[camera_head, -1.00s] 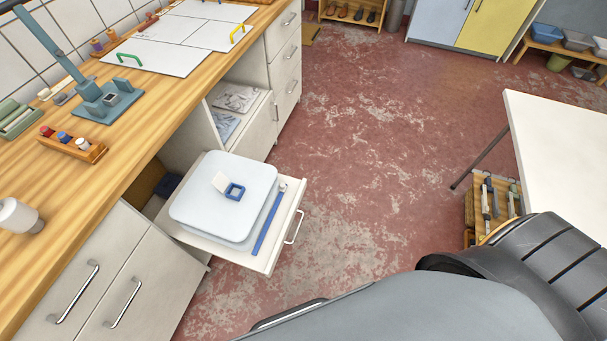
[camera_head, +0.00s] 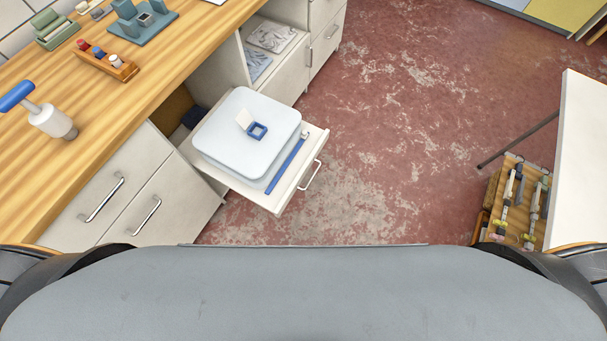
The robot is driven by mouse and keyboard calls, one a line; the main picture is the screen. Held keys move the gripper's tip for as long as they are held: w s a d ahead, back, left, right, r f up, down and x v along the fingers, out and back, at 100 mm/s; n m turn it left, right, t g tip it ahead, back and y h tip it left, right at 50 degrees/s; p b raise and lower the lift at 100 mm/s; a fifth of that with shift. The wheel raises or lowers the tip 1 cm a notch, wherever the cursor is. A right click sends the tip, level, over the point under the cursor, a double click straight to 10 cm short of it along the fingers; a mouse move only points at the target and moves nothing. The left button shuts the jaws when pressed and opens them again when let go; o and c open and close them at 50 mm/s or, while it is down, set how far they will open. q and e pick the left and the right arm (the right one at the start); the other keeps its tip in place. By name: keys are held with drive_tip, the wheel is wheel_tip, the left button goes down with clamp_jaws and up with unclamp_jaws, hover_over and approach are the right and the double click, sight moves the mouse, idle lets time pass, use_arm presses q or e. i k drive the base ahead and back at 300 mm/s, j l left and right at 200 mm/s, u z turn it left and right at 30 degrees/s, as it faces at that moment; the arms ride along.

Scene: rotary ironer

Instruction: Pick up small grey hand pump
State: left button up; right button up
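I cannot pick out the small grey hand pump for certain. Several slim pump-like tools lie on a wooden rack (camera_head: 515,232) at the lower right, by the white table. One has a pale body (camera_head: 508,186) and another looks dark grey (camera_head: 535,203); they are too small to tell more. A white cylinder with a blue handle (camera_head: 48,118) stands on the wooden worktop at the left and also resembles a pump. Neither of my grippers shows; only my grey body fills the bottom of the view.
A white table (camera_head: 585,150) stands at the right. The red worn floor (camera_head: 400,120) between them is clear.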

sight(51, 120)
drive_tip(key=u, duration=1.8)
drive_tip(key=z, duration=1.15)
drive_tip(key=k+j+z, duration=0.3)
drive_tip(key=j, duration=0.3)
drive_tip(key=k+j+z, duration=0.25)
drive_tip(key=j, duration=0.35)
drive_tip(key=k+j+z, duration=0.3)
drive_tip(key=k+j, duration=0.15)
